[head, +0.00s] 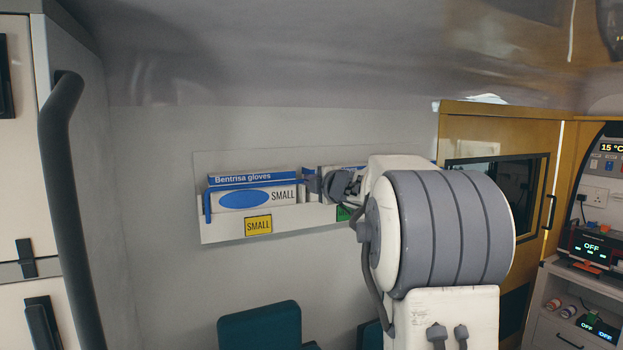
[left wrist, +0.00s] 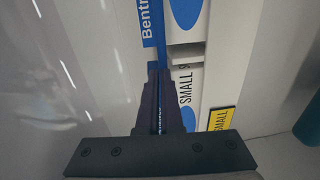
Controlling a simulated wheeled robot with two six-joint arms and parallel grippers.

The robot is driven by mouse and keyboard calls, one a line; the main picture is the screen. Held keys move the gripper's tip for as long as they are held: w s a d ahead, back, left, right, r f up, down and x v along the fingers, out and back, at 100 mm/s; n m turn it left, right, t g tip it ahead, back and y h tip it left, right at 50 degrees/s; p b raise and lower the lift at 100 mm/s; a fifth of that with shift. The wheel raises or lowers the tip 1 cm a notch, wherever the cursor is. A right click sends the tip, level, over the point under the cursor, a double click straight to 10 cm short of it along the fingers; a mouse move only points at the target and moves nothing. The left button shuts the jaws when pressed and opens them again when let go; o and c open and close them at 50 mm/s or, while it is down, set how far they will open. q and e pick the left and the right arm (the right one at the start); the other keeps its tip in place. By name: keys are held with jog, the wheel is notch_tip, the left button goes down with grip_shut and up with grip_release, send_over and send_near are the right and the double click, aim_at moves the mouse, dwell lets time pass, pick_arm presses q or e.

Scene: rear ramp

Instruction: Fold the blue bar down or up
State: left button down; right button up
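The blue bar (head: 207,208) is a thin bent bar at the front of the white shelf (head: 221,235). Its left leg stands upright at the left end of the Bentrisa glove box (head: 285,196), and its top part runs along the box front. In the left wrist view, its other leg (left wrist: 188,65) runs to my fingertips. My left gripper (head: 311,182) is at the bar's right upper corner. In the left wrist view, its fingers (left wrist: 159,72) are nearly together with a narrow gap, and they appear closed on the bar; the contact is partly hidden. My right gripper is not in view.
A second glove box (left wrist: 187,14) sits to the right on the shelf, mostly hidden by my arm in the head view. A yellow SMALL label (head: 258,225) is on the shelf front. A teal seat (head: 260,326) is below. A dark handrail (head: 65,180) stands at left.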

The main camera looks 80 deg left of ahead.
pick_arm(q)
jog(key=shift+d, duration=0.1)
dwell(0.3)
jog(key=r+b+v, duration=0.1)
jog(key=v, duration=1.2)
jog(key=shift+d+r, duration=0.3)
jog(key=shift+w, duration=0.15)
